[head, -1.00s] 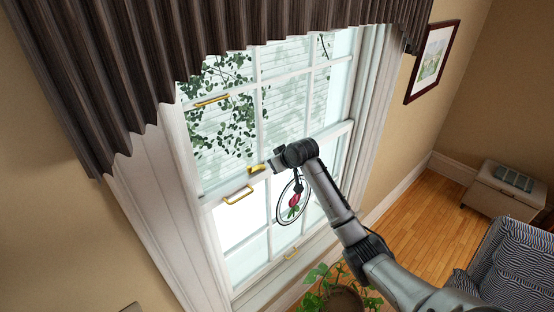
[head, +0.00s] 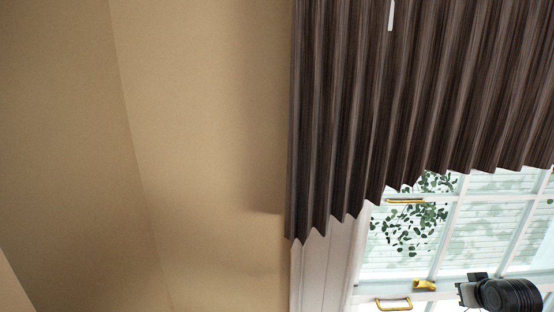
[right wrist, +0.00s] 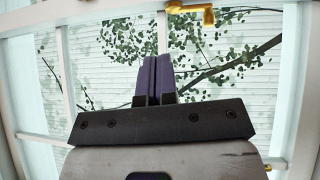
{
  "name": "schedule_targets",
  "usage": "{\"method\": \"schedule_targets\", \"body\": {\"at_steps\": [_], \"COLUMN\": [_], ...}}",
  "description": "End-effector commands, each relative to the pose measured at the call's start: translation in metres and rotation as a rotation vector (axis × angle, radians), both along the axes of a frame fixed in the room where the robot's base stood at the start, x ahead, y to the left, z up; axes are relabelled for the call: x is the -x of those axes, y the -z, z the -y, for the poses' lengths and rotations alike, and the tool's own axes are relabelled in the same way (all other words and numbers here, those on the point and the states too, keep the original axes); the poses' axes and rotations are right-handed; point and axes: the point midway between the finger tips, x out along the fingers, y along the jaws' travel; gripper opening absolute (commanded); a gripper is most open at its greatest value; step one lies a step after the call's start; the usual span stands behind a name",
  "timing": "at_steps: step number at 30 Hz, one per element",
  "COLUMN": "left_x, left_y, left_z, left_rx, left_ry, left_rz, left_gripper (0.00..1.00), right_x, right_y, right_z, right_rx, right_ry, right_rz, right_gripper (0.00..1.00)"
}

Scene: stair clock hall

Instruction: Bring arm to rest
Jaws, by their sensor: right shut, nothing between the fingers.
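My right gripper (head: 469,290) shows at the lower right edge of the head view, in front of the window and just right of the gold sash latch (head: 424,285). It looks apart from the latch, though the gap is hard to judge. In the right wrist view its two purple fingers (right wrist: 153,78) are together with nothing between them. Glass panes and leafy branches lie behind them, and the gold latch (right wrist: 190,13) is at the top edge. Most of the right arm is cut off in the head view. My left gripper is in neither view.
A dark pleated valance (head: 410,100) hangs over the window top (head: 470,225). A gold handle (head: 394,303) sits below the latch, and another gold handle (head: 406,201) is higher on the sash. Bare beige wall (head: 200,130) fills the left.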

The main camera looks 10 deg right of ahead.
Motion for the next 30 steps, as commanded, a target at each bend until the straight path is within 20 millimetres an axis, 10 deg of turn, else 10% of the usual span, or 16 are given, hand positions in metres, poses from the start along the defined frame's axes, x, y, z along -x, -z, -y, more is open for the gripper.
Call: {"method": "schedule_targets", "body": {"at_steps": [4, 8, 21, 30], "left_x": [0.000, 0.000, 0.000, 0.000], "left_y": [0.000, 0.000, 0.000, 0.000], "left_z": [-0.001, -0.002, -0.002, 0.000], "left_rx": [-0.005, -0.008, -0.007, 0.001], "left_ry": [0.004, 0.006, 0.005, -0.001], "left_rz": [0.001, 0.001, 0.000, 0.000], "left_gripper": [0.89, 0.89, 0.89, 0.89], "right_x": [0.005, 0.023, 0.187, 0.297], "right_y": [-0.044, -0.037, 0.105, 0.188], "right_z": [-0.050, -0.116, -0.315, -0.360], "right_rx": [0.149, 0.230, 0.111, -0.065], "right_ry": [-0.031, -0.094, -0.375, -0.409], "right_rz": [0.062, 0.076, -0.101, -0.369], "right_gripper": [0.00, 0.00, 0.00, 0.00]}}
